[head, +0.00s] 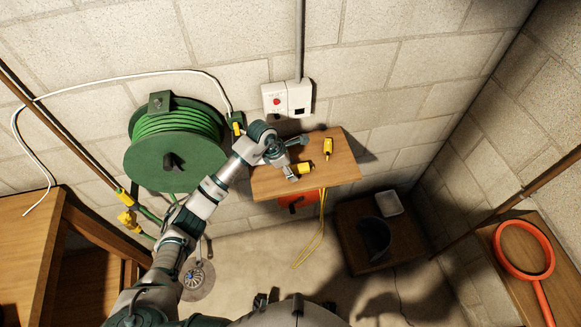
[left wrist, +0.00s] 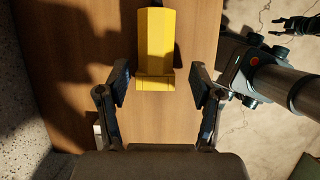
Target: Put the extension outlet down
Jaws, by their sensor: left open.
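A yellow outlet block (head: 305,168) lies on the wooden shelf (head: 345,170); I take it for the extension outlet. It also shows in the left wrist view (left wrist: 155,45), lying flat on the wood. My left gripper (head: 298,159) is open at the shelf's left part. In the left wrist view its two fingers (left wrist: 159,86) stand on either side of the block's near end, with visible gaps. A second yellow piece (head: 328,148) stands farther back on the shelf. A dark clawed shape (left wrist: 297,25) at the wrist view's upper right may be my right gripper; its jaws are unclear.
A white switch box (head: 288,98) is above the shelf. An orange object (head: 300,201) and a yellow cord (head: 322,235) hang below it. A dark brown stand (head: 350,235) is at lower right.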

